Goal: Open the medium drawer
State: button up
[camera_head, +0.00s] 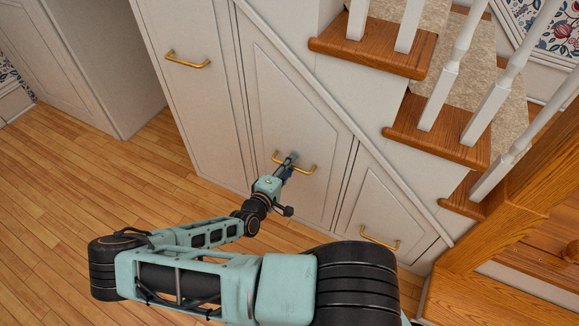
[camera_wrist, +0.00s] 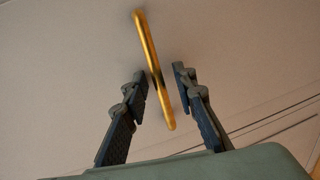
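The medium drawer (camera_head: 285,95) is the middle white panel under the stairs, and its front looks flush with its neighbours. Its brass bar handle (camera_head: 307,169) is partly hidden by my gripper (camera_head: 288,168) in the head view. In the wrist view the handle (camera_wrist: 146,40) runs nearly upright, slightly tilted, between the two dark fingers of my gripper (camera_wrist: 161,82). The fingers are open, with a visible gap on the right side of the handle. The left fingertip is closer to it; contact cannot be told.
A taller drawer with a brass handle (camera_head: 187,62) is at left, and a smaller one with a low handle (camera_head: 380,240) is at right. Wooden stair treads (camera_head: 440,130) with white balusters rise at right. The wooden floor (camera_head: 90,190) at left is clear.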

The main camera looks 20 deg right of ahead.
jog(key=shift+c, duration=0.2)
grip_shut()
jog(key=shift+s+a, duration=0.1)
jog(key=shift+a, duration=0.05)
